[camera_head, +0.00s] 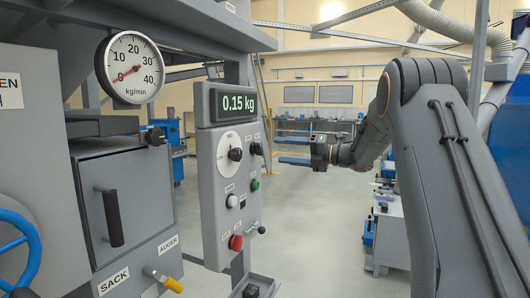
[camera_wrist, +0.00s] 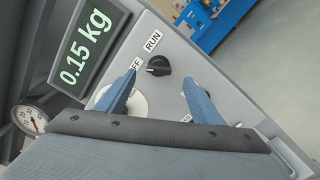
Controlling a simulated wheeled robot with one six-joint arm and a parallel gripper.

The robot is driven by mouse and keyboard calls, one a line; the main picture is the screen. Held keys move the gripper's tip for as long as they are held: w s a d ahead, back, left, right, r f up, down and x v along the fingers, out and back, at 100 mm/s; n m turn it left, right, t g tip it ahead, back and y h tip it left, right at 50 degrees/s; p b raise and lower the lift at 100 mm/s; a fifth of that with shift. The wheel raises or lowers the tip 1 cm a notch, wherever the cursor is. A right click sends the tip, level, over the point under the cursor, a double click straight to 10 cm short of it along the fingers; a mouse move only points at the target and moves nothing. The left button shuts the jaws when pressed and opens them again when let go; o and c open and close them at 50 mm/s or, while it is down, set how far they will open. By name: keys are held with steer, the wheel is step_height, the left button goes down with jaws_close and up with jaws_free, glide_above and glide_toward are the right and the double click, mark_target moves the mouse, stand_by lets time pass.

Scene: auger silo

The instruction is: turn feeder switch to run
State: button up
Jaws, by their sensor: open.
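The feeder switch is a black rotary knob (camera_wrist: 158,66) on the grey control panel, with a RUN label beside it and a partly covered label, apparently OFF. In the head view the knob (camera_head: 255,149) sits on the panel's right side. Which label its pointer faces is too small to tell surely. My gripper (camera_head: 278,150) is open and empty, its blue fingers pointing at the panel just right of the knob. In the wrist view my gripper's fingertips (camera_wrist: 160,79) stand either side of the knob, apparently short of it. The left finger covers part of the OFF label.
The panel also carries a display (camera_head: 237,103) reading 0.15 kg, a white dial (camera_head: 228,141), a green button (camera_head: 255,185) and a red button (camera_head: 236,243). A round gauge (camera_head: 130,67) hangs left. Open floor (camera_head: 315,225) lies right of the panel.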

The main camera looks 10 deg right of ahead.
mark_target(257, 149)
steer(key=p+x, duration=0.2)
steer(key=x, duration=0.5)
steer(key=shift+a+p, duration=0.35)
steer(key=c, duration=1)
steer(key=shift+c, duration=0.2)
